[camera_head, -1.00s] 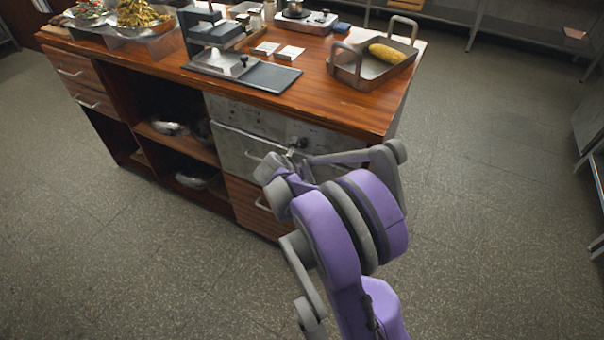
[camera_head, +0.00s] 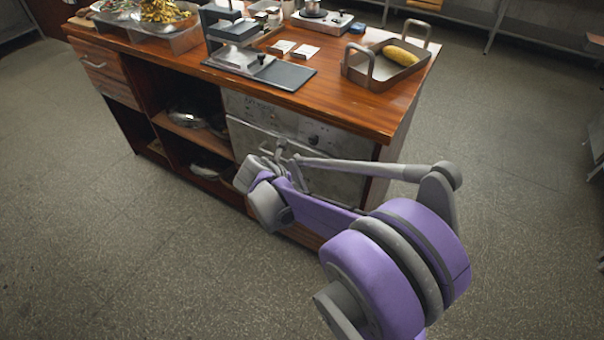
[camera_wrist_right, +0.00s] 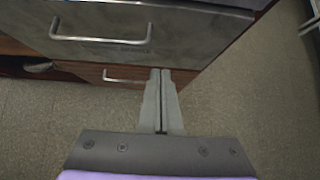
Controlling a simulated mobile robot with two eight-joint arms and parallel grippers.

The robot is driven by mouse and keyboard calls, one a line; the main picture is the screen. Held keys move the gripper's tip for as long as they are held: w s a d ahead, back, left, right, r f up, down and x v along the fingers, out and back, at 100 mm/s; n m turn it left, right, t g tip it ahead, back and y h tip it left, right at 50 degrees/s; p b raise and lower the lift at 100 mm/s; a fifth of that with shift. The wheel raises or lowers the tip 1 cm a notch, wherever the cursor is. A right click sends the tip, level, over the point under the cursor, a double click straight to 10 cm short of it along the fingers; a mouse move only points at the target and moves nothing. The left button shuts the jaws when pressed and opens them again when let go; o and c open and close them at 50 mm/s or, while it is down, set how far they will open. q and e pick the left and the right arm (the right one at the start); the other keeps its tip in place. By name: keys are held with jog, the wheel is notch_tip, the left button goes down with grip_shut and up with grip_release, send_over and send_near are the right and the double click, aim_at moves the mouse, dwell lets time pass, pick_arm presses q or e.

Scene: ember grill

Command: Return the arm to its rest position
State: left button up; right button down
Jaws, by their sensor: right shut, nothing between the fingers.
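My right arm (camera_head: 395,265) comes in from the lower right in the head view and is bent, its wrist in front of the counter's grey metal front. My right gripper (camera_wrist_right: 160,75) is shut and empty in the wrist view. Its fingertips overlap the right end of a wooden drawer front (camera_wrist_right: 100,70), low on the counter; whether they touch it I cannot tell. In the head view the gripper is small and partly hidden by my own links. My left gripper is in neither view.
The wooden counter (camera_head: 350,115) stands close ahead, with a corn cob (camera_head: 400,56) in a metal tray (camera_head: 372,78) on top. A metal bar handle (camera_wrist_right: 100,40) juts out above the drawer. Open floor (camera_head: 520,200) lies to the right.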

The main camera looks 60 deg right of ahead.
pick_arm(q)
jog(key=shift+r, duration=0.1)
pick_arm(e)
jog(key=shift+a+r, duration=0.2)
jog(key=s+a+f+m+t+y, duration=0.1)
jog(key=s+a+m+y, duration=0.25)
jog(key=a+m, duration=0.45)
jog(key=s+a+f+m+t+y, duration=0.15)
jog(key=s+a+m, duration=0.25)
jog(key=a, duration=0.7)
jog(key=s+a+m+t+y, duration=0.1)
jog(key=s+a+m+y, duration=0.25)
jog(key=a+m, duration=0.45)
pick_arm(q)
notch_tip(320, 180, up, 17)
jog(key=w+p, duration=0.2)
jog(key=p, duration=1.3)
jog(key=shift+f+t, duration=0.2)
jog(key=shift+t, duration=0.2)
pick_arm(e)
notch_tip(320, 180, up, 16)
jog(key=w+a+n+t, duration=0.1)
jog(key=a, duration=0.1)
jog(key=shift+w+a+r, duration=0.15)
jog(key=shift+w+a, duration=0.2)
jog(key=shift+w, duration=0.05)
